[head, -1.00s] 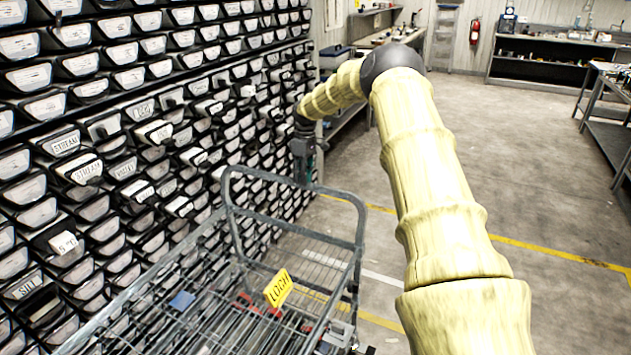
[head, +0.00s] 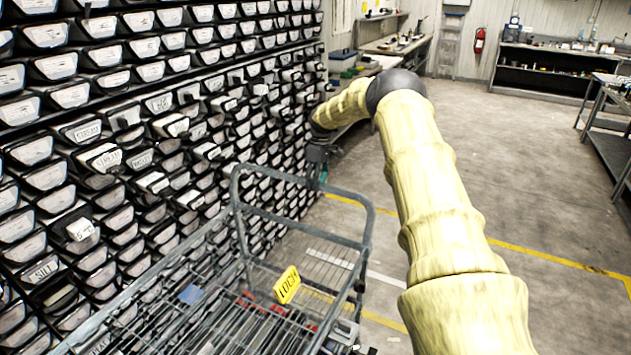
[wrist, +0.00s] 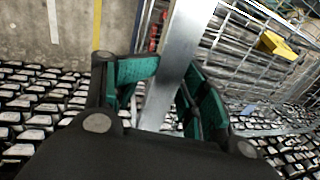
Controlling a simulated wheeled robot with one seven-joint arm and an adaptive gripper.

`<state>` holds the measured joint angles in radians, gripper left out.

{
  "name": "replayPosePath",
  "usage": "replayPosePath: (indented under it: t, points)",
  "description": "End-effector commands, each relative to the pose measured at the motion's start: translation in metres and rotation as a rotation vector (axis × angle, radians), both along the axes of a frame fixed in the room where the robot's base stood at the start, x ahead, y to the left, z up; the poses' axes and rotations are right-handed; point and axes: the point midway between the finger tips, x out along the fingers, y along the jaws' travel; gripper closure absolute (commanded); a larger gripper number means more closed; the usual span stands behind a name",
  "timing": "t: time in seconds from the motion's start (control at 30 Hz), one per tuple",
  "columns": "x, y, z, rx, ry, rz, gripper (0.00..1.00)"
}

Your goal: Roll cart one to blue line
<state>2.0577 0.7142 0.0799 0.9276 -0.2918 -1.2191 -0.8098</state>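A grey wire cart (head: 150,283) stands at the lower middle of the head view, beside the wall of bins. A yellow tag (head: 287,285) with dark lettering hangs on it; it also shows in the wrist view (wrist: 277,46). The cart's raised tubular handle (head: 300,180) is at its far end. My gripper (head: 317,170) is at the handle's top bar, partly small in the head view. In the wrist view my gripper (wrist: 172,85) has its teal-padded fingers on both sides of a metal bar (wrist: 180,50), seemingly against it.
Racks of labelled bins (head: 120,130) fill the left side, close to the cart. The floor (head: 480,170) is open at the right, with a yellow line (head: 560,257) and a white line (head: 385,282). Workbenches (head: 540,72) stand at the back and right.

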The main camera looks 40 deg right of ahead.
Motion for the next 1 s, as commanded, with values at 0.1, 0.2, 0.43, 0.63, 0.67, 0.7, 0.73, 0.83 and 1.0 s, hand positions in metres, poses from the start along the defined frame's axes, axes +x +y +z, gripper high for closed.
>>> replayPosePath:
  t: [0.1,0.2,0.43,0.63,0.67,0.7,0.73,0.83,1.0]
  points:
    - [0.001,0.005,0.006,-0.006,-0.003,0.002,0.57]
    - [0.003,0.008,0.012,-0.010,-0.004,0.003,0.57]
    - [0.005,0.004,0.042,-0.014,-0.006,0.002,0.57]
    - [0.007,-0.010,0.076,-0.009,-0.004,0.000,0.57]
    - [0.008,-0.012,0.081,-0.008,-0.004,0.000,0.57]
    - [0.008,-0.015,0.086,-0.005,-0.003,0.001,0.57]
    - [0.008,-0.017,0.090,-0.004,-0.004,0.001,0.57]
    - [0.009,-0.025,0.099,0.002,-0.003,0.000,0.57]
    - [0.009,-0.037,0.107,0.011,-0.001,0.000,0.57]
